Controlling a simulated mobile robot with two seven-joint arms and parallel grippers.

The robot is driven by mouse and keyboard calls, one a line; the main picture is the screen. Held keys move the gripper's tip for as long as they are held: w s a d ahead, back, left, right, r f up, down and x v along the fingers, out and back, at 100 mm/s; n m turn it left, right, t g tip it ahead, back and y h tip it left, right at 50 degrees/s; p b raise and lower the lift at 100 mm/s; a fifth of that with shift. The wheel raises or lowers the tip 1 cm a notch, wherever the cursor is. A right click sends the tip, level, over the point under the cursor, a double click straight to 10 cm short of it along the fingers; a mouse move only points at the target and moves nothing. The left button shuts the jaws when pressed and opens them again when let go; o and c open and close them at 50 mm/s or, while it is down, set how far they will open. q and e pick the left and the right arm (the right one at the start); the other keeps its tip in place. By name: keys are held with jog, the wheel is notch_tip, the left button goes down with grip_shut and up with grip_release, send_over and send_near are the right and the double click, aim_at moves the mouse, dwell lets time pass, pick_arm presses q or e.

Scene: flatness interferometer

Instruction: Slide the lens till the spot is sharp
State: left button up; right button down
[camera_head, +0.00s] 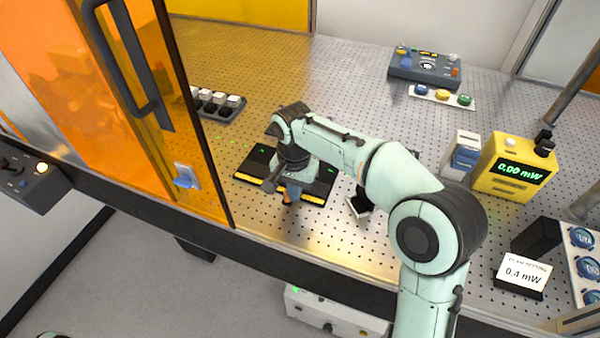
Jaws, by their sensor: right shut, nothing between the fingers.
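My right arm reaches in from the lower right, over the optical table (330,70). My right gripper (287,197) points down above the front of a black plate with yellow-marked edges (316,194); it is shut and empty. The wrist covers the middle of the plate. I cannot make out the lens; it may be hidden behind my wrist and gripper. Small green marks show at the plate's left part, too small to tell whether one is the spot.
An open orange door (110,90) stands at left. A small black-and-white item (361,203) is close to the right of the plate. A yellow power meter (512,167) reads 0.00 mW. A control box (425,67) stands at the back. The table's middle back is clear.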

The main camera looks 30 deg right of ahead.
pick_arm(q)
jog(key=shift+w+r+p, duration=0.3)
jog(key=shift+r+p, duration=0.05)
jog(key=shift+r, duration=0.15)
jog(key=shift+w+r+p, duration=0.25)
jog(key=shift+r+p, duration=0.1)
jog(key=shift+r, duration=0.1)
pick_arm(e)
jog(key=shift+w+a, duration=0.85)
jog(key=shift+w, duration=0.15)
pick_arm(q)
jog(key=shift+f, duration=0.1)
pick_arm(e)
jog(key=shift+s+d, duration=0.4)
jog(key=shift+s, duration=0.1)
jog(key=shift+w+r+p, duration=0.1)
jog(key=shift+r+p, duration=1.2)
jog(key=shift+r, duration=1.2)
pick_arm(q)
jog(key=w+r+p, duration=0.2)
jog(key=w+r, duration=0.3)
jog(key=r, duration=0.1)
jog(key=shift+w+r+t, duration=0.15)
jog(key=shift+w+t, duration=0.1)
jog(key=shift+t, duration=0.15)
pick_arm(e)
notch_tip(320, 180, up, 4)
pick_arm(q)
jog(key=shift+s, duration=0.1)
